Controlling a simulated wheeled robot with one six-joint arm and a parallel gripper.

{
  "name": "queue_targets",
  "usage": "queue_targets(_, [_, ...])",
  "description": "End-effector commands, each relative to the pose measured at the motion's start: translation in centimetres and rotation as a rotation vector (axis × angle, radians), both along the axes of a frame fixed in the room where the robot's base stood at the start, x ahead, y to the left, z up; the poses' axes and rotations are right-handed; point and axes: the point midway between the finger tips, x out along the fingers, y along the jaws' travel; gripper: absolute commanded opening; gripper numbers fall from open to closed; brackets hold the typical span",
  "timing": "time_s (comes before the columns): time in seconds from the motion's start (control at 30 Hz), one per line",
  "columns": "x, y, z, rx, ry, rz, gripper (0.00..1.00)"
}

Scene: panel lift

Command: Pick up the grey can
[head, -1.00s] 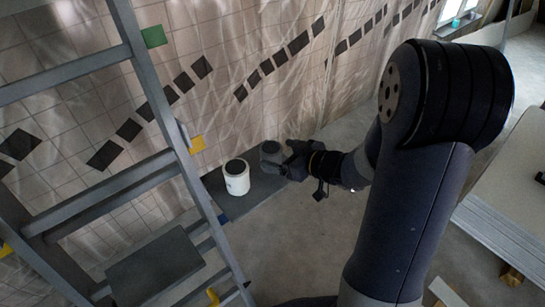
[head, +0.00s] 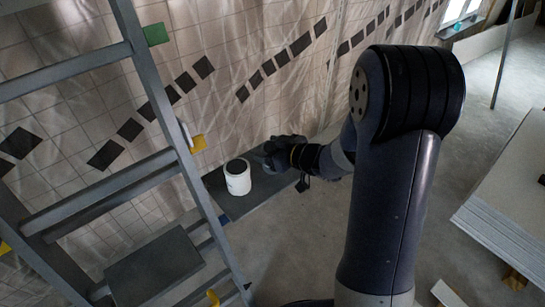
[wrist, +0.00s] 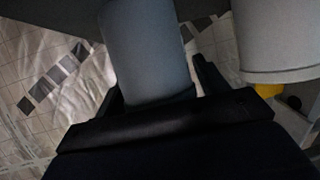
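The grey can (wrist: 148,50) is a smooth blue-grey cylinder in the upper middle of the wrist view. It lies between the two dark fingers of my gripper (wrist: 158,88). The left finger is close against its side, and a narrow gap shows by the right finger. The fingers look open around it. In the head view, my gripper (head: 280,152) is low by the tiled wall and hides most of the can. Whether the can touches the surface below is hidden.
A grey ladder (head: 180,140) is at the left. Stacked panels (head: 510,210) lie at the right. Clear floor (head: 285,245) lies in front.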

Motion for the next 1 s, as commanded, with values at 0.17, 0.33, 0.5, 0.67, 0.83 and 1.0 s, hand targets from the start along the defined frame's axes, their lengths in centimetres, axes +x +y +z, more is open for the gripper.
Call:
queue_targets(0.17, [0.0,0.0,0.0,0.0,0.0,0.0,0.54])
queue_targets(0.33, [0.0,0.0,0.0,0.0,0.0,0.0,0.4])
queue_targets(0.5, [0.0,0.0,0.1,0.001,-0.001,0.0,0.29])
queue_targets(0.67, [0.0,0.0,0.1,0.001,-0.001,0.0,0.29])
queue_targets(0.83, [0.1,0.0,1.8,0.0,-0.005,-0.001,0.29])
queue_targets(1.0, [0.0,0.0,5.4,0.0,-0.007,0.0,0.29])
